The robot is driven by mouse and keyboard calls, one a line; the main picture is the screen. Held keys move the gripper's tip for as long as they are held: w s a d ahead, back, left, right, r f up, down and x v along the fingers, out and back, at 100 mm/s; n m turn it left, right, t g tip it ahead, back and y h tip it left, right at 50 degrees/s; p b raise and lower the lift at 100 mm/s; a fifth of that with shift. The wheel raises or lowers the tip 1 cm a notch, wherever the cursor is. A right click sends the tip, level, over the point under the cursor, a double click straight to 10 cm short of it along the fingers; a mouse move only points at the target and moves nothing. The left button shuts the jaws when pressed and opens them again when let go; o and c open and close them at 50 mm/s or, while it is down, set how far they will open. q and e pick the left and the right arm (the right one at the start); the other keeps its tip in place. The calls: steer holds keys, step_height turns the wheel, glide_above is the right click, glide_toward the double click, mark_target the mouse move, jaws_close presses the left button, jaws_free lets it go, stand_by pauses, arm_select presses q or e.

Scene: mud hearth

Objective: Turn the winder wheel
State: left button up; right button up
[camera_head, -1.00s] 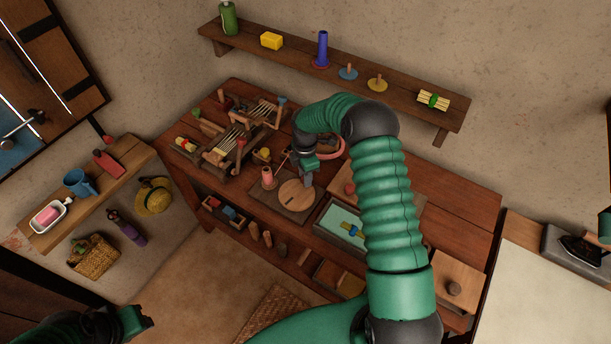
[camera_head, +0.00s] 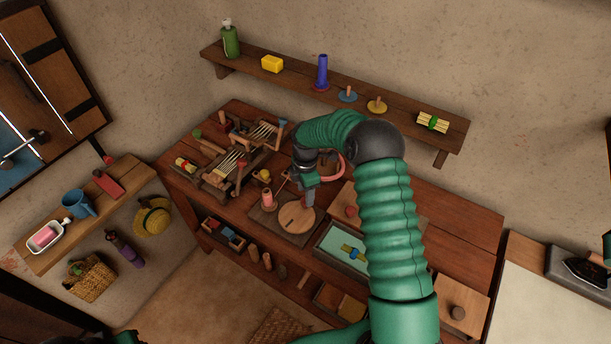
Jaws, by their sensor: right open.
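The winder wheel (camera_head: 294,221) is a flat round wooden disc with a short dark slot. It lies on a dark wooden base (camera_head: 266,221) on the workbench, beside an upright pink spool (camera_head: 267,199). My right gripper (camera_head: 309,204) points down at the wheel's far right edge, with its jaws open. Whether its fingertips touch the wheel I cannot tell. My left gripper (camera_head: 126,338) shows only as a small green piece at the bottom left edge.
A small loom-like frame (camera_head: 228,165) stands left of the wheel on the workbench (camera_head: 455,215). A pale blue-green tray (camera_head: 336,240) lies to the right. A wall shelf (camera_head: 400,112) with spools runs behind. My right arm covers much of the bench's right part.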

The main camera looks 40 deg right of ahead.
step_height(320, 180, up, 14)
steer(key=b, duration=0.1)
steer(key=shift+f, duration=0.1)
